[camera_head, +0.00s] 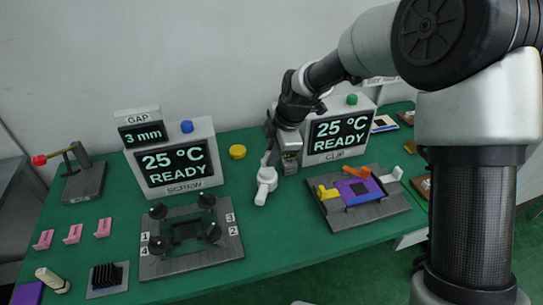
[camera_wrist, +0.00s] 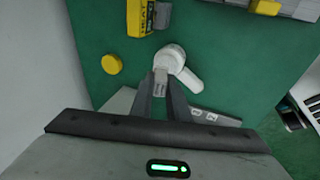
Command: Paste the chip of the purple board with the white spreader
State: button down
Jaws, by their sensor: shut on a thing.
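The purple board (camera_head: 376,185) lies in the grey fixture (camera_head: 385,218) at the right of the table, with a dark chip (camera_head: 358,189) near its middle. The white spreader (camera_head: 265,186) is held in my gripper (camera_head: 272,160), left of that fixture and apart from the board. In the wrist view my gripper (camera_wrist: 161,82) is shut on the spreader (camera_wrist: 185,70), whose rounded white body shows beyond the fingertips. The purple board is not visible in the wrist view.
Yellow (camera_head: 327,193) and orange (camera_head: 355,172) levers flank the board. A yellow-and-black HEAT item (camera_wrist: 143,17) and a yellow disc (camera_head: 237,151) stand near my gripper. The CLIP display (camera_head: 340,133) is behind; the screw fixture (camera_head: 190,262) is left. Green table is clear between fixtures.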

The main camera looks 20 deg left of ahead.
jog(key=shift+r+p, duration=1.25)
jog(key=shift+r, duration=1.15)
jog(key=s+d+r+m+h+p, duration=0.1)
jog(key=s+d+m+h+p, duration=0.15)
jog(key=d+m, duration=0.65)
jog(key=s+d+r+m+h+p, duration=0.15)
jog(key=d+m+p, duration=0.25)
jog(key=d+m, duration=0.5)
jog(key=s+d+r+m+h+p, duration=0.1)
jog(key=s+d+m+h+p, duration=0.35)
jog(key=d, duration=0.75)
jog(key=w+a+f+m+g+y+b, duration=0.1)
jog(key=w+a+f+m+y+b, duration=0.1)
jog(key=w+m, duration=0.4)
jog(key=w+a+f+m+g+y+b, duration=0.1)
jog(key=w+a+m+y+b, duration=0.1)
jog(key=w+m, duration=0.4)
jog(key=shift+f+m+y+b, duration=0.35)
jog(key=shift+m+y, duration=0.2)
jog(key=shift+m, duration=0.2)
jog(key=shift+w+f, duration=0.1)
jog(key=shift+f+b, duration=3)
jog(key=shift+f, duration=1.65)
